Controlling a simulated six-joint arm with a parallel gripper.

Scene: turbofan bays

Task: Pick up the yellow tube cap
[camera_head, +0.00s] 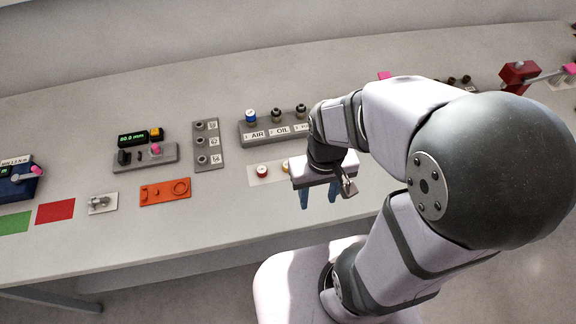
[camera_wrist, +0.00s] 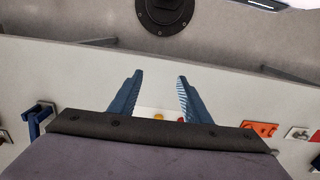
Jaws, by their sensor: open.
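The yellow tube cap (camera_head: 286,166) sits on a white mat (camera_head: 254,177) on the bench, just left of my gripper in the head view and partly hidden by it. A small yellow spot, apparently the same cap (camera_wrist: 158,117), shows between the fingers in the wrist view. A red cap (camera_head: 262,170) sits beside it on the left, and it also shows in the wrist view (camera_wrist: 180,119). My gripper (camera_head: 318,197) is open and empty, with its blue fingers apart. It is held above the bench's front side, away from the cap.
A grey rack (camera_head: 240,134) labelled AIR and OIL stands behind the mat, with a blue cap (camera_head: 250,115) on it. A grey plate with several ports (camera_head: 208,146) and an orange tray (camera_head: 165,192) lie to the left. The bench front between tray and mat is clear.

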